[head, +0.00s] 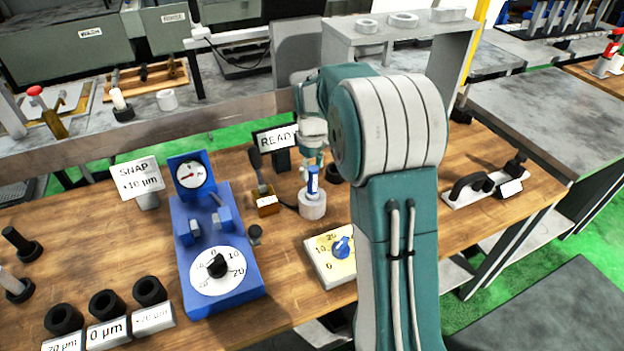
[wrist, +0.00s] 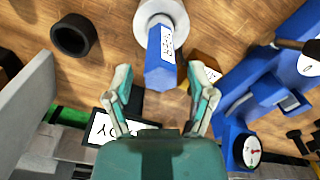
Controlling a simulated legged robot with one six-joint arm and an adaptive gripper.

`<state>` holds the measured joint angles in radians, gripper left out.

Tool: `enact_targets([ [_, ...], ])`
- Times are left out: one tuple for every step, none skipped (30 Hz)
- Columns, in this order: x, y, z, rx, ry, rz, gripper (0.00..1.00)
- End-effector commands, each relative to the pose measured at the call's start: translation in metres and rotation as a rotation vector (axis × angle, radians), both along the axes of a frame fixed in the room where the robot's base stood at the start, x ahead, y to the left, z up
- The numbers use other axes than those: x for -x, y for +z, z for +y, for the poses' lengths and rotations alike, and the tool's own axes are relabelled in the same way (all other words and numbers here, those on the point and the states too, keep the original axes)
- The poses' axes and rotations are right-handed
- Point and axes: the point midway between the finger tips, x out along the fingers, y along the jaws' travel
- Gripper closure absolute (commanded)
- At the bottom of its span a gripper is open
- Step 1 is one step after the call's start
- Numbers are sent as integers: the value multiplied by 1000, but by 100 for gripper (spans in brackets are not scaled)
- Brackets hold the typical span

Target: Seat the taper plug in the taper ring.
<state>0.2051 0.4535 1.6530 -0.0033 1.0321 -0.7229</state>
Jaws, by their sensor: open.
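The taper plug has a blue handle (head: 313,181) with a white label. It stands about upright in the mouth of the grey taper ring (head: 312,208) on the wooden bench. In the wrist view the blue handle (wrist: 160,62) points toward the camera, with the ring (wrist: 146,18) behind it at the top. How deep the plug sits cannot be told. My gripper (head: 313,158) is just above the handle. In the wrist view my gripper (wrist: 163,74) is open and empty, one finger to each side of the handle's near end, with gaps showing.
The blue gauge stand (head: 213,245) is left of the ring, and a yellow dial plate (head: 332,255) is in front. A wooden block (head: 267,203) and the READY sign (head: 276,139) stand close by. A black ring (wrist: 75,35) lies beside the taper ring.

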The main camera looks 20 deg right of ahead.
Motion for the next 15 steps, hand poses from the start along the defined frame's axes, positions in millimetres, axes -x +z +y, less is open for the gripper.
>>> enact_targets([
  [-1, 12, 0, 1, 0, -4, 29],
  [-1, 19, 0, 1, 0, -5, 29],
  [-1, 27, 0, 1, 0, -4, 29],
  [-1, 33, 0, 1, 0, -5, 29],
  [-1, 39, 0, 1, 0, -4, 29],
  [-1, 46, 0, 0, 0, -4, 29],
  [0, 51, 0, 1, 0, -3, 29],
  [-1, 56, 0, 0, 0, -4, 29],
  [-1, 61, 0, 1, 0, -3, 29],
  [-1, 64, 0, 1, 0, -3, 29],
  [-1, 67, 0, 1, 0, -3, 29],
  [0, 70, 0, 0, 0, -1, 29],
  [0, 72, 0, 0, 0, -1, 29],
  [0, 73, 0, 0, 0, -1, 29],
  [1, 76, 1, 1, -3, -4, 29],
])
